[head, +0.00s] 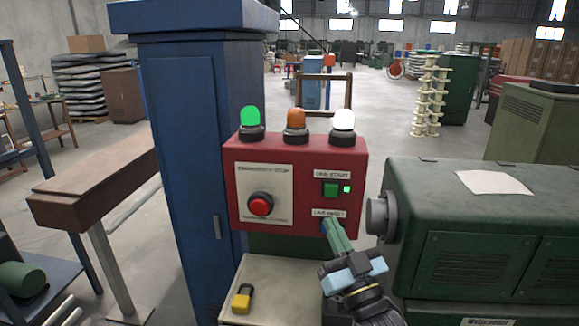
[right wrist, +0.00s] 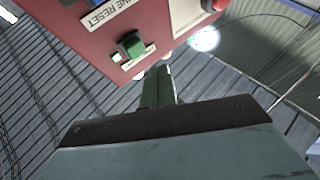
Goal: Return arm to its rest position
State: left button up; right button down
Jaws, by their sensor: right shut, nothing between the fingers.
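My right gripper (head: 328,226) comes up from the lower right in the head view, with its green fingers shut and empty. The fingertips are in front of the lower right of a red control box (head: 297,200), just under its lower label; I cannot tell if they touch it. A small blue patch beside the tips is partly hidden. In the right wrist view the shut fingers (right wrist: 160,80) point toward the red box, near a green button (right wrist: 132,44). That box also carries a red stop button (head: 260,204). My left gripper is not in view.
Green, orange and white lamps top the box; the green and white ones look bright. A blue cabinet (head: 188,150) stands to its left, a green machine (head: 470,225) close on the right. A yellow padlock (head: 242,298) lies on the pale surface below.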

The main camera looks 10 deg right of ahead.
jog(key=s+d+f+m+g+h, duration=0.1)
jog(key=s+d+f+g+h, duration=0.1)
jog(key=s+f+g, duration=0.45)
jog(key=s+d+f+g+h, duration=0.1)
jog(key=s+f+g+h, duration=0.15)
jog(key=f, duration=0.75)
jog(key=s+d+f+g, duration=0.2)
jog(key=s+f+g, duration=0.25)
jog(key=s, duration=0.65)
jog(key=s+d+f+g, duration=0.1)
jog(key=s+f+g, duration=0.2)
jog(key=s+g, duration=0.5)
jog(key=s+f+b, duration=0.2)
jog(key=f+b, duration=0.1)
jog(key=f, duration=1.3)
jog(key=s+f+b, duration=0.2)
jog(key=f+b, duration=0.2)
jog(key=f, duration=1.3)
jog(key=s+d+f+b, duration=0.3)
jog(key=s+f+b, duration=0.2)
jog(key=s+f, duration=1.1)
notch_tip(320, 180, down, 2)
jog(key=shift+s+f+n+g+h, duration=0.15)
jog(key=shift+f+n+g+h, duration=0.1)
jog(key=shift+n+g+h, duration=0.15)
